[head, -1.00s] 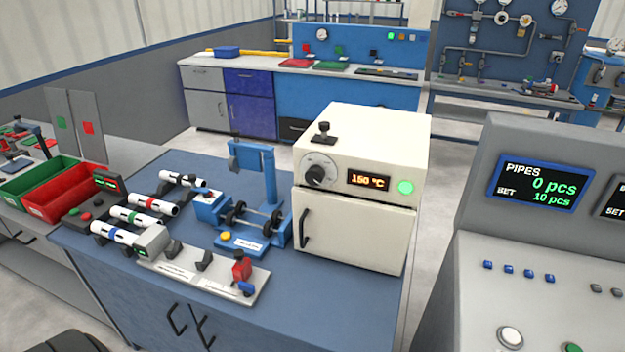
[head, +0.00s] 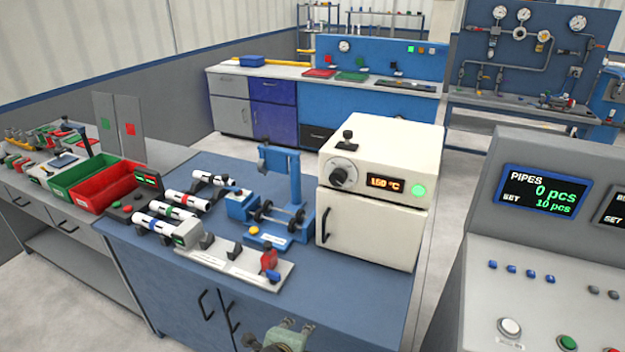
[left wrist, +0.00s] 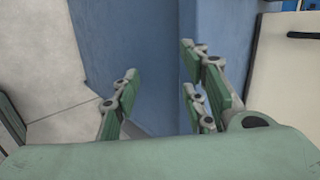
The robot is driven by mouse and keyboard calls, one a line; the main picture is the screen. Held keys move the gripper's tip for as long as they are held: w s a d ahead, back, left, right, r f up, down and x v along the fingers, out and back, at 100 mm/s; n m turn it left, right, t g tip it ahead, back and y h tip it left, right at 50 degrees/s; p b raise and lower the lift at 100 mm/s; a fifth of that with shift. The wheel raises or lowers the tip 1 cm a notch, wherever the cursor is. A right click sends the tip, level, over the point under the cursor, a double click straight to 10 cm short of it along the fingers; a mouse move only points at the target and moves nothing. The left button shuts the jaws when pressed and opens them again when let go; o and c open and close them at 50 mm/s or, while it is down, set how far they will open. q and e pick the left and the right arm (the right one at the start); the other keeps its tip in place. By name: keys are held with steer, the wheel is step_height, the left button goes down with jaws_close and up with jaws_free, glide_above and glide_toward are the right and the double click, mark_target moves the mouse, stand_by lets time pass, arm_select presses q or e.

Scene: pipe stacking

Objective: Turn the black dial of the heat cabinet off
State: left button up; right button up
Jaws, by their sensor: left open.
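The cream heat cabinet (head: 370,228) stands on the right end of the blue bench in the head view. Its black dial (head: 342,175) is on the upper left of its front, left of an orange display (head: 385,183) that reads about 150 °C. A green lamp (head: 419,190) is lit right of the display. My left gripper (head: 282,336) is at the bottom edge of the head view, in front of the bench, low and well apart from the dial. In the left wrist view its green-padded fingers (left wrist: 160,75) are spread and empty. My right gripper is not in view.
A blue press stand (head: 285,190), pipes on holders (head: 175,212) and a grey fixture plate (head: 235,262) occupy the bench left of the cabinet. A grey console (head: 545,240) rises at the right, across a floor gap.

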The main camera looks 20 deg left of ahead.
arm_select(q)
steer(key=w+r+m+t, duration=0.4)
steer(key=w+r+m, duration=0.7)
steer(key=w+r, duration=0.15)
steer(key=m+t+h, duration=0.2)
steer(key=m+t, duration=0.3)
steer(key=m, duration=1.2)
glide_toward(334, 178)
steer(key=w, duration=0.4)
steer(key=shift+w+d+f+p, duration=0.15)
steer(key=shift+w+p, duration=0.15)
steer(key=shift+w, duration=1.3)
steer(key=shift+w+d+r+p, duration=0.1)
steer(key=shift+w+p, duration=0.15)
steer(key=shift+w, duration=1.35)
steer(key=shift+c, duration=0.5)
jaws_close()
